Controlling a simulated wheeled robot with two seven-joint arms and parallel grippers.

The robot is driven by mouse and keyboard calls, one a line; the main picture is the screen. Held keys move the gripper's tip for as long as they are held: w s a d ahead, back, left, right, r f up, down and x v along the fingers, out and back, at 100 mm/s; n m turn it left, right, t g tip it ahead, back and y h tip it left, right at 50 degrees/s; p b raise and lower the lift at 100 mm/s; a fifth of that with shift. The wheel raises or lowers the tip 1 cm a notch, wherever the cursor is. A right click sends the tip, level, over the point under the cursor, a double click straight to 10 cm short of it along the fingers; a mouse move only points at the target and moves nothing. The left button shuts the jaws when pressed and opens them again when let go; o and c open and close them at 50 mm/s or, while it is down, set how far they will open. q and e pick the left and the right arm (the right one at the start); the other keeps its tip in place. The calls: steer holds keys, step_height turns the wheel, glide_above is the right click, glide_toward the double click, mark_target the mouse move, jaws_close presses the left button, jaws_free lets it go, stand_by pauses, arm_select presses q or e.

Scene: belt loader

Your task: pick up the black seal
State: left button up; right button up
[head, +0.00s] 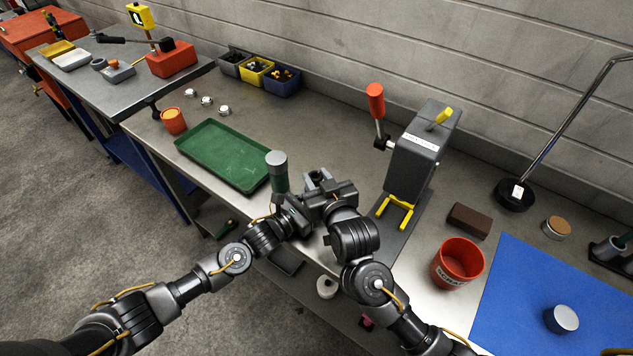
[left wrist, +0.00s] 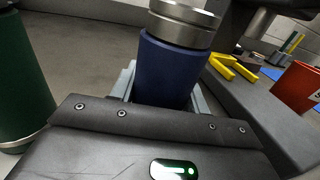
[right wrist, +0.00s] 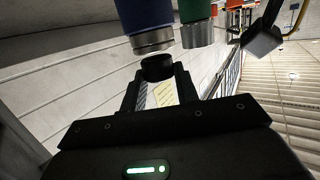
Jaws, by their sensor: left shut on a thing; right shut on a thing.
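The black seal (right wrist: 157,68) shows in the right wrist view as a short dark round piece. My right gripper (head: 318,182) is shut on it; its fingers also show in the right wrist view (right wrist: 160,92). My left gripper (left wrist: 165,92) is shut on a blue cylinder (left wrist: 168,68) with a silver end. In the right wrist view the blue cylinder (right wrist: 146,14) has its silver end close to the seal, with a small gap between them. In the head view, the two grippers are close together and hide the seal and blue cylinder.
A green cylinder (head: 279,181) with a grey top stands beside the grippers, near the green tray (head: 213,152). A grey press (head: 420,150) with a yellow fork stands to the right. Further right are a red bucket (head: 458,262), a brown block (head: 469,220) and a blue mat (head: 515,290).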

step_height(320, 180, up, 9)
steer(key=shift+f, duration=0.2)
arm_select(q)
steer(key=o, duration=1.5)
steer(key=v, duration=1.2)
